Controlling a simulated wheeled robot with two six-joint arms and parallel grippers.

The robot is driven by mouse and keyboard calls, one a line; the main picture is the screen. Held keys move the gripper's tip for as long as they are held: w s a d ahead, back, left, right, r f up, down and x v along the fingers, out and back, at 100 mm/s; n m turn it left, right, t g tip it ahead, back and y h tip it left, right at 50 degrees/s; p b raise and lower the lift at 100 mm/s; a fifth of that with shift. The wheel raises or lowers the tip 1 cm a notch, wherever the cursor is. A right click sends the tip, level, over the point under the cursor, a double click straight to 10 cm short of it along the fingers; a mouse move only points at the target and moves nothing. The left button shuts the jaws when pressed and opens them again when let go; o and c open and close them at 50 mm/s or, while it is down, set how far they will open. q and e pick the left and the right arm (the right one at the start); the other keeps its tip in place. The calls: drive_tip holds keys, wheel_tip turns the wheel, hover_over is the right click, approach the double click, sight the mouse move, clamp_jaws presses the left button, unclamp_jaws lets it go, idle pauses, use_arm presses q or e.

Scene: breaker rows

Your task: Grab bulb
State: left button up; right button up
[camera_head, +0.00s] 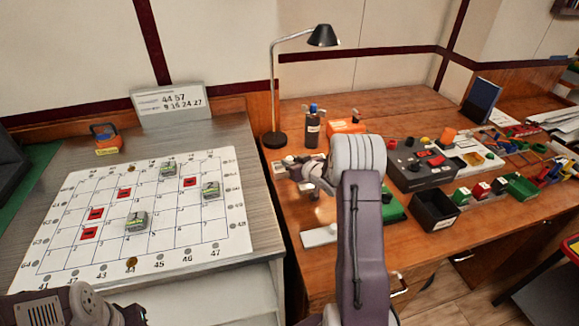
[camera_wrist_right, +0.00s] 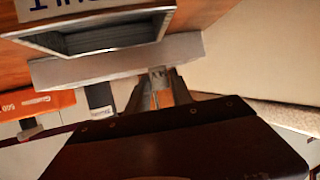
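I cannot make out a bulb with certainty in either view. My right gripper (camera_head: 298,168) is over the left part of the wooden desk, just in front of the desk lamp's base. It is small and partly hidden by my own wrist, so its opening does not show clearly.
A black desk lamp (camera_head: 322,36) stands behind my right gripper, beside a dark bottle (camera_head: 312,130) and an orange box (camera_head: 345,127). A black open bin (camera_head: 433,212) and a control box (camera_head: 415,170) are to the right. A gridded white board (camera_head: 165,240) lies on the left table.

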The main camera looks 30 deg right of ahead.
sight(291, 160)
clamp_jaws()
drive_tip(key=shift+r, duration=0.15)
wheel_tip(291, 160, up, 4)
drive_tip(key=shift+p, duration=0.85)
drive_tip(key=s+d+r+p, duration=0.3)
drive_tip(key=d+r, duration=0.3)
drive_tip(key=d, duration=0.5)
drive_tip(key=shift+d+r+p, duration=0.15)
drive_tip(key=shift+r+p, duration=0.15)
drive_tip(key=shift+p, duration=0.35)
